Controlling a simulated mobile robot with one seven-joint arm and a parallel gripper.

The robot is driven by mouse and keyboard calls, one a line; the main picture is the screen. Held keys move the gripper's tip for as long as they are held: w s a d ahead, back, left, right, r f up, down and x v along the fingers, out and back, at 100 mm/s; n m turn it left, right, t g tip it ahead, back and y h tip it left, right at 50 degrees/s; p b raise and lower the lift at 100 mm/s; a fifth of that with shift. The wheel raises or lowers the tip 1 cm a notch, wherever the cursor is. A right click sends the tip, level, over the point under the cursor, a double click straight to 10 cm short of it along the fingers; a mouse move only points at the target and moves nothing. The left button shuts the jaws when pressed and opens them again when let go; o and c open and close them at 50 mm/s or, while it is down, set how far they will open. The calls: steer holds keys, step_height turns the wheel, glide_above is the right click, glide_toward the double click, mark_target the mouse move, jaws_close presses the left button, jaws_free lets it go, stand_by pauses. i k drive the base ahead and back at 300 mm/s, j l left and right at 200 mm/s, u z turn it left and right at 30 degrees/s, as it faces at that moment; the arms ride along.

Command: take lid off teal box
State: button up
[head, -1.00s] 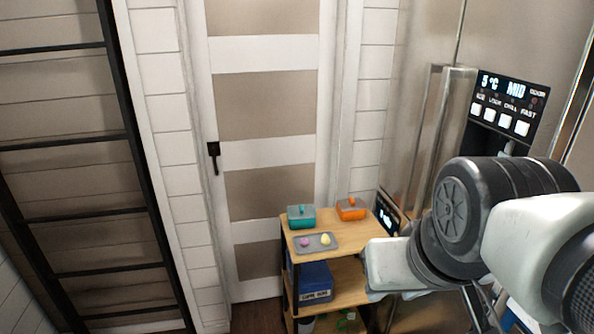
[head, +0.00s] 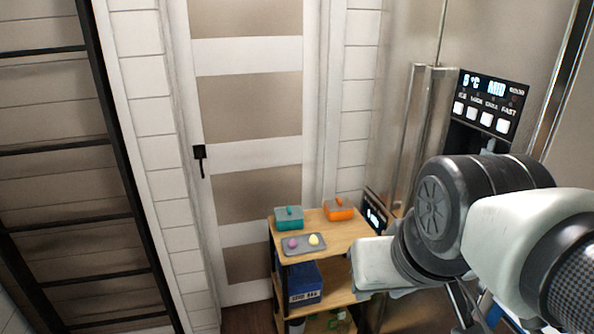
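The teal box (head: 288,223) stands at the back left of the top of a small wooden shelf cart. Its teal lid (head: 289,212), with a small knob, is on it. My arm comes in from the right side of the head view, and its links hang beside the cart's right side. My gripper is not visible; it lies below or behind the arm links. Nothing touches the teal box.
An orange lidded box (head: 339,209) stands right of the teal box. A grey tray (head: 286,249) with a purple and a yellow item lies in front. The cart's top (head: 345,236) is clear at front right. A steel fridge (head: 400,110) stands right, a door (head: 245,130) behind.

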mark_target(288, 213)
steer(key=i+j, duration=0.15)
steer(key=i, duration=0.35)
steer(key=i+j, duration=0.2)
steer(key=i, duration=0.3)
steer(key=i+j, duration=0.15)
steer(key=i, duration=0.4)
